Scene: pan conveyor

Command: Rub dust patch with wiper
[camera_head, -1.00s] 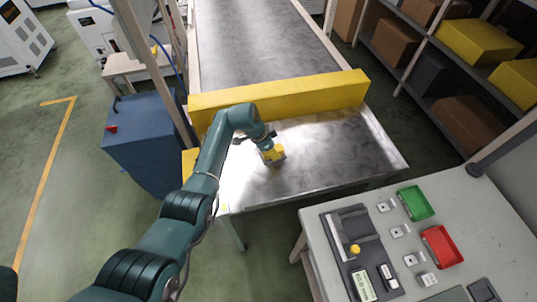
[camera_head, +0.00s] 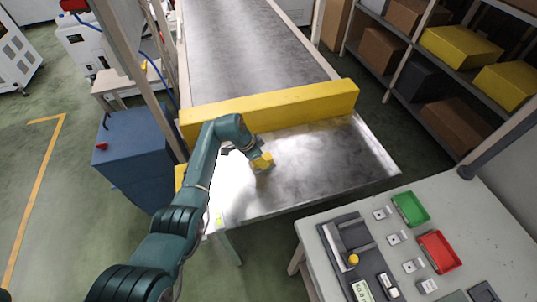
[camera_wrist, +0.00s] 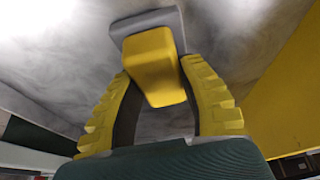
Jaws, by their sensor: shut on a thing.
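A yellow-handled wiper with a grey base (camera_wrist: 152,62) is held between the two yellow fingers of my gripper (camera_wrist: 162,85) in the wrist view. In the head view my gripper (camera_head: 261,160) is low over the left-middle part of the metal tray (camera_head: 350,170), with the wiper under it. The wiper's base is at or very near the metal; I cannot tell whether it touches. Cloudy grey smudges (camera_head: 305,150) show on the metal to the right of the gripper. No sharp edge of a dust patch can be made out, and the metal beneath the wiper is hidden.
A yellow barrier (camera_head: 270,108) crosses behind the tray, with the conveyor belt (camera_head: 250,45) beyond it. A blue cabinet (camera_head: 140,155) is left. The tray's right side is clear.

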